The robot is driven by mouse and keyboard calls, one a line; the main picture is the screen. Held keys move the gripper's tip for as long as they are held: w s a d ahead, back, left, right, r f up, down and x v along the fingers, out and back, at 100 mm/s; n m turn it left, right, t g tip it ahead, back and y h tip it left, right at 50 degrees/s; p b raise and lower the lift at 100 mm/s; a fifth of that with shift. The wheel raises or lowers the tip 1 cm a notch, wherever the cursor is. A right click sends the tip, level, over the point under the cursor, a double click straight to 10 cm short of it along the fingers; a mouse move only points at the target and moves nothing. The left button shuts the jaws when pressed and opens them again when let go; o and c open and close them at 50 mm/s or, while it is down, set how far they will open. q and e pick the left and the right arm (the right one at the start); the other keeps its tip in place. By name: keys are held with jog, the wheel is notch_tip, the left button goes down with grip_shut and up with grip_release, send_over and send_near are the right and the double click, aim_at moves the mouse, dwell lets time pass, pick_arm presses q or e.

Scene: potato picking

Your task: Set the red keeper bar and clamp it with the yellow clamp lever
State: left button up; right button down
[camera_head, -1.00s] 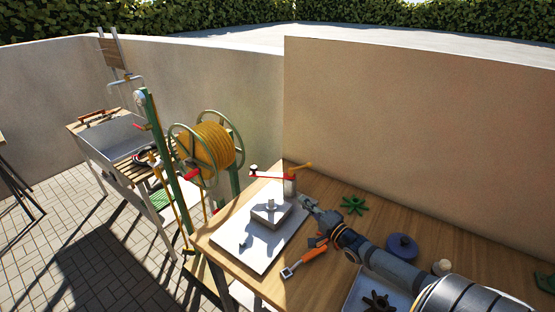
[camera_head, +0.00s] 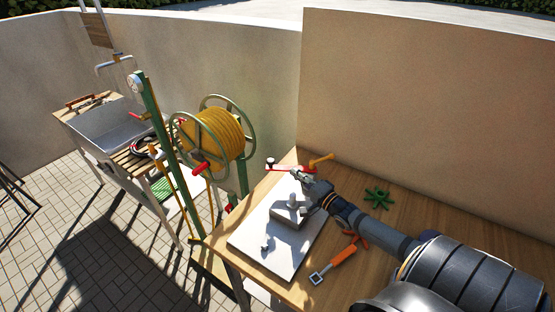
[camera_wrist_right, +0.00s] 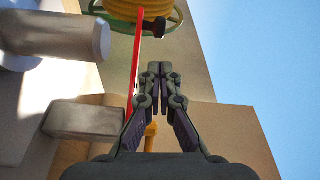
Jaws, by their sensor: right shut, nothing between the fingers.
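The red keeper bar (camera_head: 286,168) sits at the back corner of the workbench, with a knob at its left end. In the right wrist view the bar (camera_wrist_right: 136,62) runs just left of my fingertips, with a dark knob (camera_wrist_right: 152,26) at its far end. The yellow clamp lever (camera_head: 321,160) sticks out to the right of the bar; part of it shows behind my fingers in the wrist view (camera_wrist_right: 151,130). My right gripper (camera_head: 296,175) is shut and empty, close beside the bar. I cannot tell whether they touch. My left gripper is not in view.
A grey block (camera_head: 291,215) with a peg stands on a white plate (camera_head: 262,254) just below my gripper. A hose reel (camera_head: 212,135) stands beyond the left edge.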

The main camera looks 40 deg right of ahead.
aim_at(280, 166)
jog(key=w+b, duration=0.2)
jog(key=w, duration=0.3)
jog(key=shift+w+a+f, duration=0.1)
jog(key=shift+w+a, duration=0.05)
jog(key=shift+w, duration=0.05)
jog(key=shift+w+a+f+b, duration=0.1)
jog(key=shift+w+b, duration=0.25)
jog(key=shift+w, duration=0.5)
jog(key=shift+w+a+r+p, duration=0.1)
jog(key=shift+w+r+p, duration=0.25)
jog(key=shift+w, duration=0.7)
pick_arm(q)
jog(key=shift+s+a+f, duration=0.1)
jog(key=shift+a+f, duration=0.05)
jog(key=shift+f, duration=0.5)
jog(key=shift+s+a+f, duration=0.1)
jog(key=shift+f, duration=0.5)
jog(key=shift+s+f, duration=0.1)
pick_arm(e)
jog(key=shift+s, duration=0.2)
